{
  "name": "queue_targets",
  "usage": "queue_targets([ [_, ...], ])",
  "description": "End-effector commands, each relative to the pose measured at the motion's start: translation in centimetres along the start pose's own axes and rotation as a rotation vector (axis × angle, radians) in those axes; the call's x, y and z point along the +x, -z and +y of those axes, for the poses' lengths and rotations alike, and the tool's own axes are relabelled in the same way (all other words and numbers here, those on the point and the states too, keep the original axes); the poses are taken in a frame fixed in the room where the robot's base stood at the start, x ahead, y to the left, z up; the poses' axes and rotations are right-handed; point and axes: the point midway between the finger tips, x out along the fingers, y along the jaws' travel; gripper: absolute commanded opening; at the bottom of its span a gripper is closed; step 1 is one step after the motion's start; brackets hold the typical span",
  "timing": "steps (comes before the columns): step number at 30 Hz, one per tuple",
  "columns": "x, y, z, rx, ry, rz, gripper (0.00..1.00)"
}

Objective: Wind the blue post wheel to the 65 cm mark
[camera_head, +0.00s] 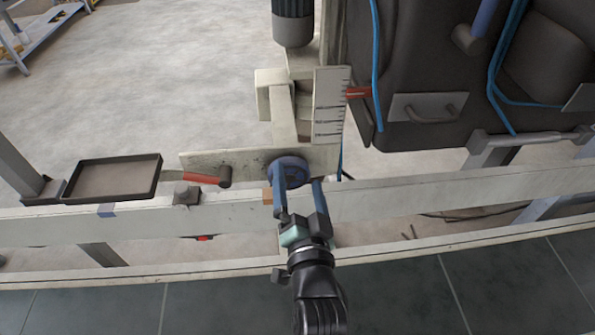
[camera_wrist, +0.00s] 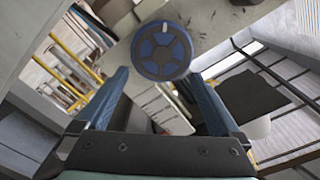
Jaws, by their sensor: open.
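The blue post wheel (camera_head: 290,170) is mounted on a pale plate at the foot of the post. In the wrist view the wheel (camera_wrist: 162,52) shows face-on, a blue rim with dark openings, beyond my fingers. My gripper (camera_head: 297,187) is open, its two blue fingers pointing at the wheel. In the head view the fingertips overlap the wheel's lower edge; I cannot tell whether they touch it. A white scale (camera_head: 331,105) with dark marks stands upright above the wheel. A red pointer (camera_head: 358,92) lies at its right edge, in the upper part. The scale's numbers are too small to read.
A dark shallow tray (camera_head: 113,177) is further left. A pale rail (camera_head: 430,195) runs across below the wheel. A dark machine body (camera_head: 425,60) with blue hoses fills the upper right.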

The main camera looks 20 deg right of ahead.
Motion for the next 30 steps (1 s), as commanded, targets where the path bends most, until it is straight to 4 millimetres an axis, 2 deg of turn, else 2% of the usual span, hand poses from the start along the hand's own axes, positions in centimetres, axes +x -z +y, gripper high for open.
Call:
queue_targets([
  [3, 1.5, 0.0, 0.0, 0.0, 0.001, 0.001, 1.0],
  [7, 2.5, 0.0, 0.0, -0.001, 0.0, 0.001, 1.0],
  [18, 2.8, 0.0, 0.0, 0.0, 0.0, 0.0, 1.0],
  [27, 2.8, 0.0, 0.0, 0.0, 0.0, 0.0, 0.46],
  [29, 2.8, 0.0, 0.0, 0.0, -0.001, -0.001, 0.35],
  [30, 2.8, -0.1, 0.0, 0.0, -0.001, -0.001, 0.35],
])
